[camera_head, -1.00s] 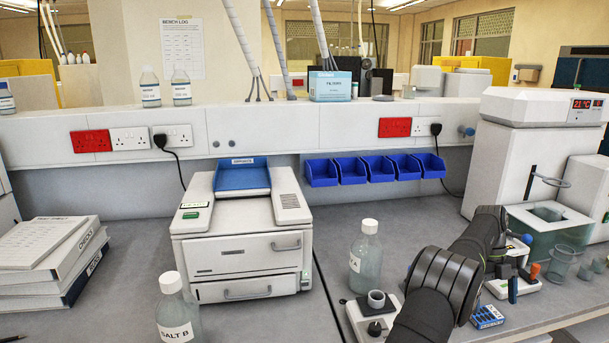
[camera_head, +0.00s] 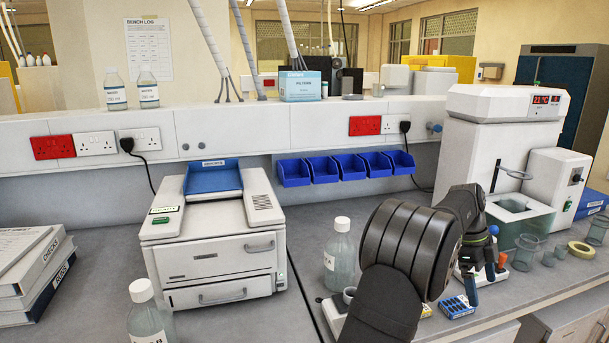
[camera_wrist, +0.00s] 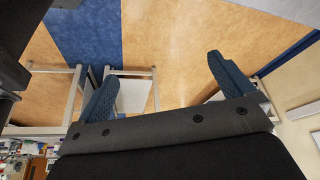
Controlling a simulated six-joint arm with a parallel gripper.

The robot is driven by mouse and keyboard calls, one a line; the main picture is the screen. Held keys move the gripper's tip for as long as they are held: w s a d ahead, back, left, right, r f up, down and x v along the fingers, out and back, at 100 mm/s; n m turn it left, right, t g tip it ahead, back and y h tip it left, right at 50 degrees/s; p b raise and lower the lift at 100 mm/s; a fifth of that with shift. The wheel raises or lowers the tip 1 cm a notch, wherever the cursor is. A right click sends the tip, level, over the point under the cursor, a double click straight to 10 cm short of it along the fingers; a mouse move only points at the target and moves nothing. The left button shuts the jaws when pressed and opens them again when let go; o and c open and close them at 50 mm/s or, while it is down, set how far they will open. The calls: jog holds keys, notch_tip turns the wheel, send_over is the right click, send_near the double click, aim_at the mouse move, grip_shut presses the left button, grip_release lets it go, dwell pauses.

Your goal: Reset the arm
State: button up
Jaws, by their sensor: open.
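My gripper (camera_wrist: 162,68) shows in the wrist view with its two blue-grey fingers spread wide apart. Nothing is between them. Beyond the fingers are tan and blue surfaces and pale metal frames, with no object close to the fingertips. In the head view my dark arm reaches from the bottom edge up over the right part of the bench. Its far end is beside a small white stand (camera_head: 468,275) with coloured parts, which it partly covers.
A clear bottle (camera_head: 340,262) stands just left of my arm. A blue rack (camera_head: 457,307) lies right of it. A water bath (camera_head: 517,216), glass beakers (camera_head: 526,252) and a tape roll (camera_head: 581,250) are further right. A white machine (camera_head: 217,255) stands left.

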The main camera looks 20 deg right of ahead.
jog(key=w+a+r+n+t, duration=0.2)
jog(key=w+a+n, duration=0.1)
jog(key=a+n, duration=0.4)
jog(key=w+a+r+n+t, duration=0.2)
jog(key=w+a+n+t, duration=0.1)
jog(key=a+n, duration=0.5)
jog(key=w+a+r+n+t, duration=0.1)
jog(key=w+a+n+t, duration=0.1)
jog(key=a+n, duration=0.5)
jog(key=shift+w+a+r+n+h, duration=0.2)
jog(key=shift+w+r+n+h, duration=0.15)
jog(key=shift+w, duration=0.35)
jog(key=s+d+f+m+g+h, duration=0.1)
jog(key=s+d+f+m+g, duration=0.1)
jog(key=d+m, duration=0.8)
jog(key=shift+s+d+g+h, duration=0.35)
jog(key=shift+s+d+g, duration=0.15)
jog(key=shift+d, duration=0.1)
jog(key=shift+a, duration=0.15)
